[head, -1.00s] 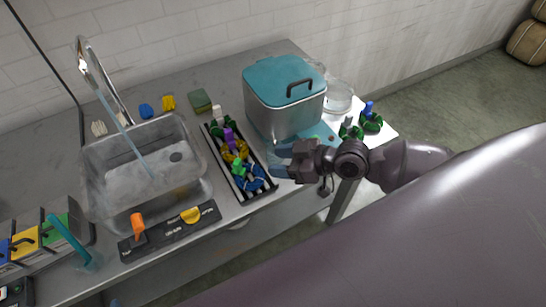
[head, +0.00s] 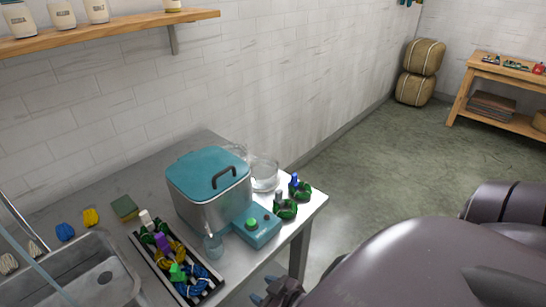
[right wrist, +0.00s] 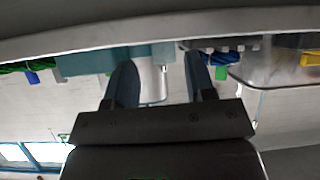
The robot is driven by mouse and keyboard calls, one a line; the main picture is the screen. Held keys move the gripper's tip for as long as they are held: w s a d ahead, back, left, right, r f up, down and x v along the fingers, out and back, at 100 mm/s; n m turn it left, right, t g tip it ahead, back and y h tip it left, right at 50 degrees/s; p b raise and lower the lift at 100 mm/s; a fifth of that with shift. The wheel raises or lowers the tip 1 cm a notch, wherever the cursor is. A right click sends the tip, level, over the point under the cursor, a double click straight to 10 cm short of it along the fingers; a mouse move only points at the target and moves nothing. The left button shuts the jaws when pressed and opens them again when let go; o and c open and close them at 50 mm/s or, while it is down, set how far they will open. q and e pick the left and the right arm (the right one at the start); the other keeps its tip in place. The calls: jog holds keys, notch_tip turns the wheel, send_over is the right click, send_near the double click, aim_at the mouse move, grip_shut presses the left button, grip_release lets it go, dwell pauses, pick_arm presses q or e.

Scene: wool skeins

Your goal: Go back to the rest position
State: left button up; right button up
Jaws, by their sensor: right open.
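My right gripper (head: 266,290) shows at the bottom edge of the head view, just off the front edge of the steel counter (head: 238,275). It is clear of the counter's things. In the right wrist view its two blue-grey fingers (right wrist: 160,82) stand apart with nothing held between them. The purple-grey right arm fills the lower right of the head view. My left gripper is not in view.
On the counter are a steel pot with a teal lid (head: 207,173), a teal control box (head: 257,226), a rack of coloured skeins (head: 182,292), green skeins (head: 285,209) and a sink (head: 62,262). Open floor (head: 375,175) lies to the right.

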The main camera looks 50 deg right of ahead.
jog(key=shift+s+d+f+m+g+h, duration=0.3)
jog(key=shift+s+d+f+h, duration=0.3)
jog(key=shift+s, duration=0.25)
jog(key=shift+a, duration=0.1)
dwell(0.7)
jog(key=shift+c, duration=0.2)
